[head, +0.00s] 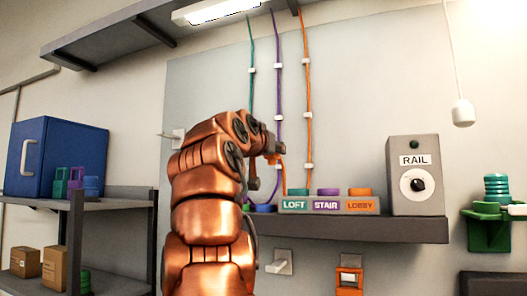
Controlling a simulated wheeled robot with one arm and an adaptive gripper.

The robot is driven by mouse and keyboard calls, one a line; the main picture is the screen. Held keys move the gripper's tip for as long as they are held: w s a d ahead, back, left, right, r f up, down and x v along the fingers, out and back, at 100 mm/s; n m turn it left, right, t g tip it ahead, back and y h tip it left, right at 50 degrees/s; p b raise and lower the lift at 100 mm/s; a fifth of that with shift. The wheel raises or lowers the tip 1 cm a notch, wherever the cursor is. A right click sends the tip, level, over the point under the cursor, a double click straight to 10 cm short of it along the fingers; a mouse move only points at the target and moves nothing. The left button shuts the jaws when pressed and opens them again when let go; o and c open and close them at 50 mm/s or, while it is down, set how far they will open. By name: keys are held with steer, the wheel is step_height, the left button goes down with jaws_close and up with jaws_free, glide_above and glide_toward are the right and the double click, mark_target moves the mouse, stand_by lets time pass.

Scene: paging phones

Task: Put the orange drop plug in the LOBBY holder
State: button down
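The LOBBY holder (360,206) is the right section of a labelled block on the grey shelf, with an orange round top (360,191). LOFT (294,205) with a teal top and STAIR (326,205) with a purple top are to its left. An orange cord (306,90) runs down the wall panel beside a purple and a teal one. My gripper (262,172) is left of the block and above the shelf, mostly hidden by my copper arm. A small orange piece (274,159) shows at it; I cannot tell whether this is the plug or whether it is gripped.
A grey RAIL box (414,175) with a black knob stands right of the block. A green bracket (489,228) is at far right. An orange-and-white fitting (349,280) is below the shelf. A blue cabinet (56,157) stands left; a lamp shelf (115,32) hangs above.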

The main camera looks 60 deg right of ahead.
steer(key=s+d+p, duration=0.2)
steer(key=s+d, duration=0.1)
steer(key=s, duration=0.7)
steer(key=s+d+p, duration=0.1)
steer(key=s+d, duration=0.3)
steer(key=s, duration=0.7)
steer(key=shift+d+p, duration=0.3)
steer(key=shift+p, duration=0.1)
stand_by(0.4)
steer(key=shift+w, duration=0.1)
